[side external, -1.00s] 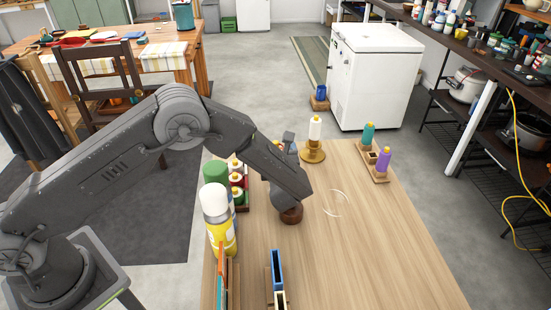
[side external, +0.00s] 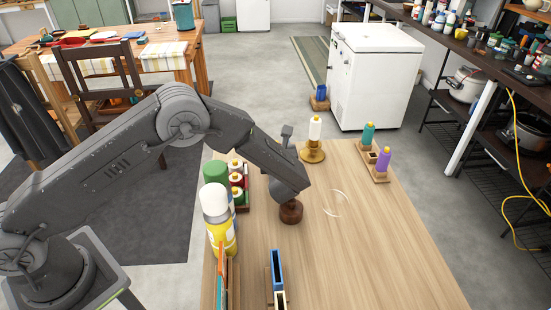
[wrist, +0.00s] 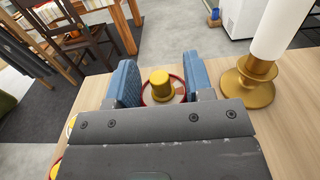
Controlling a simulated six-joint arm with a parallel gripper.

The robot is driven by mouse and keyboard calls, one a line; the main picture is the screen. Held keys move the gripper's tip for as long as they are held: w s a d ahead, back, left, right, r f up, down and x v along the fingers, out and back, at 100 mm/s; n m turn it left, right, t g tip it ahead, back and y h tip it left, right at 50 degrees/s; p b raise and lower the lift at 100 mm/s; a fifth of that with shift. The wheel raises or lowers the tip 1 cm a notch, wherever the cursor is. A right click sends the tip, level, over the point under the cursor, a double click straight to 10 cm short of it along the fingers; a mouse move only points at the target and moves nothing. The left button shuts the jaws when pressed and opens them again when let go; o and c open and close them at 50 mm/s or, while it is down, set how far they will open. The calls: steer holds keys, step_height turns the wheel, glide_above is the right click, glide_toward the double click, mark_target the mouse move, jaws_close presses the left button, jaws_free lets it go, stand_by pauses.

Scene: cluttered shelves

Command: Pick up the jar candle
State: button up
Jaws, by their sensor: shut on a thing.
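The jar candle (wrist: 161,84), with a yellow knob-like top inside a dark red-brown rim, sits between the two blue finger pads of my gripper (wrist: 158,70) in the wrist view. My gripper is shut on it. In the side view a round red-brown body (side external: 291,212), which looks like the same jar, shows just below the end of my arm, at table level. My arm hides its top and my fingertips there. I cannot tell whether its bottom touches the table.
A brass holder with a white candle (side external: 315,130) stands behind my gripper. A rack of small yellow-topped jars (side external: 237,185) and a yellow spray can (side external: 220,225) stand left. A rack (side external: 374,172) with teal and purple bottles stands far right. The table's (side external: 370,255) front right is clear.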

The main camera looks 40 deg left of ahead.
jaws_close()
steer(key=shift+r, duration=0.1)
